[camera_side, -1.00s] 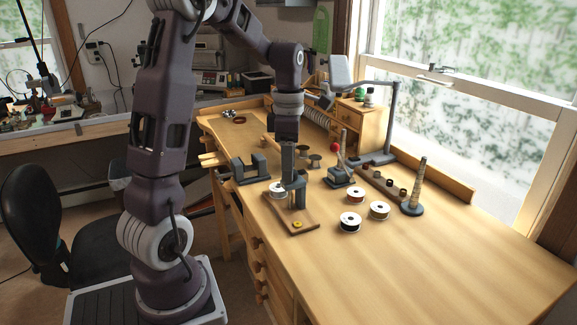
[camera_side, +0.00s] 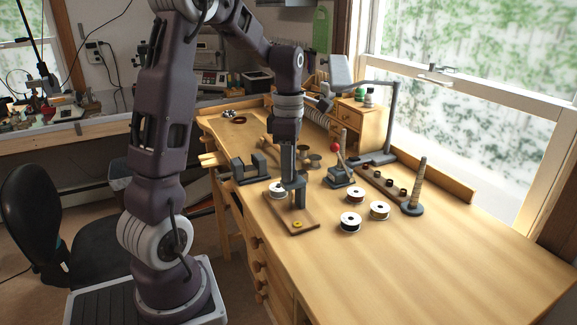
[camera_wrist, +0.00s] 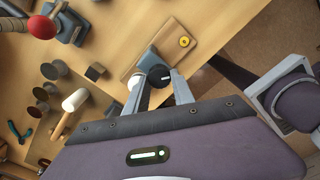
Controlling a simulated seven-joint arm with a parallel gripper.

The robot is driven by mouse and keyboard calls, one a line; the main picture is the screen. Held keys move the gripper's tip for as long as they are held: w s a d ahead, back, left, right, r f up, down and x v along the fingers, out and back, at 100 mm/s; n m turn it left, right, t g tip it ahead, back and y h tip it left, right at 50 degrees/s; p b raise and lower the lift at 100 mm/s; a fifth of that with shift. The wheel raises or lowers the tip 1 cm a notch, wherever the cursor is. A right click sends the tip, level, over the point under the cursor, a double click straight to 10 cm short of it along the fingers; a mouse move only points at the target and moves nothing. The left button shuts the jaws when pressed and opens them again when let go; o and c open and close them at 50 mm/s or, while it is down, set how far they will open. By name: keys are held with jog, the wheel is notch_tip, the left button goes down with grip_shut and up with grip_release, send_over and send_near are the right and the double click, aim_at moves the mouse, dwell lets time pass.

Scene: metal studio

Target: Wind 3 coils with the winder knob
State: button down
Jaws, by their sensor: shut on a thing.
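The winder (camera_side: 299,199) is a grey post on a wooden board (camera_side: 305,228) near the front of the bench. Its dark round knob with a white mark (camera_wrist: 160,76) shows in the wrist view. My gripper (camera_wrist: 157,86) points down over the winder with its fingers on both sides of the knob, shut on it. In the side view my gripper (camera_side: 292,181) hides the knob and much of the winder top. I cannot tell any wound wire.
A white spool (camera_side: 277,190) stands close left of the winder. A red-knobbed lever device (camera_side: 338,172) and a grey vise (camera_side: 250,169) stand behind. The bench's right front is clear.

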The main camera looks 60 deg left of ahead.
jog(key=m, duration=0.5)
jog(key=shift+a, duration=0.1)
jog(key=m, duration=0.4)
jog(key=shift+w+m, duration=0.15)
jog(key=shift+m, duration=0.15)
jog(key=m, duration=0.5)
jog(key=shift+w, duration=0.1)
jog(key=shift+m, duration=2.5)
jog(key=shift+w, duration=0.1)
jog(key=c, duration=1.1)
grip_release()
jog(key=shift+o, duration=0.2)
